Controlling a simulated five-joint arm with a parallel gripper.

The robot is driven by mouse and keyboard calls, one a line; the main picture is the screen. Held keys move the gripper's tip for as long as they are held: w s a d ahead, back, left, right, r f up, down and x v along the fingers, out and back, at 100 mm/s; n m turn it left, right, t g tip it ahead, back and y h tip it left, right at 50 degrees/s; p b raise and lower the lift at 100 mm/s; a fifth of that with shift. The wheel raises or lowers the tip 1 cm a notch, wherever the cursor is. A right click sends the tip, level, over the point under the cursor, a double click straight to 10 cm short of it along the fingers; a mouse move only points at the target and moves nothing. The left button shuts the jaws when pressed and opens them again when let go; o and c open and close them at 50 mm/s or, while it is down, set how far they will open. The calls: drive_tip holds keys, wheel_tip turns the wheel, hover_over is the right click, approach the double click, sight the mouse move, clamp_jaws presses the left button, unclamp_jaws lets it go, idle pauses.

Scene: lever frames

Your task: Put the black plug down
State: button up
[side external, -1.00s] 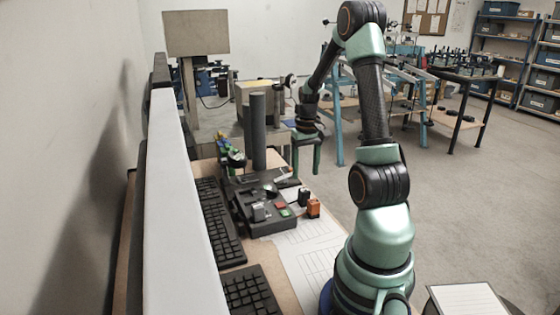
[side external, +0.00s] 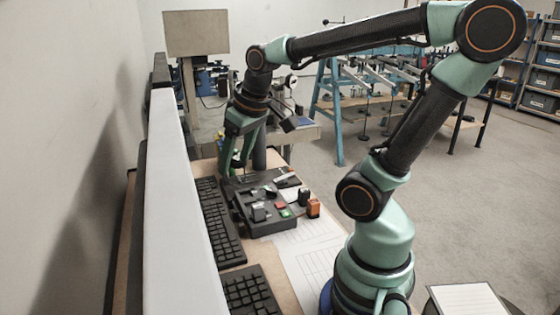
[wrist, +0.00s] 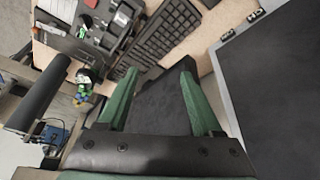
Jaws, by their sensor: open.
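A small black upright piece (side external: 303,197), which looks like the black plug, stands on the white sheet beside a small orange block (side external: 314,208), right of the dark control box (side external: 270,219). My gripper (side external: 235,168) points down over the far end of the desk, beyond the box and apart from the black piece. In the wrist view my gripper (wrist: 158,70) has its two green fingers spread. A dark surface shows between them; I cannot tell what it is, and no grip on it shows. I cannot make out the black piece in the wrist view.
Two black keyboards (side external: 220,220) lie along the left of the desk, below a pale panel (side external: 183,210). A tall dark cylinder (wrist: 38,92) and a small green and yellow figure (wrist: 84,78) stand near the gripper. The white sheet (side external: 310,250) has bare room.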

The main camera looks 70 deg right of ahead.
drive_tip(key=s+a+n+t+y, duration=0.1)
drive_tip(key=a+n, duration=0.1)
drive_tip(key=a, duration=0.4)
drive_tip(key=shift+s+a+r, duration=0.35)
drive_tip(key=shift+s+r, duration=0.05)
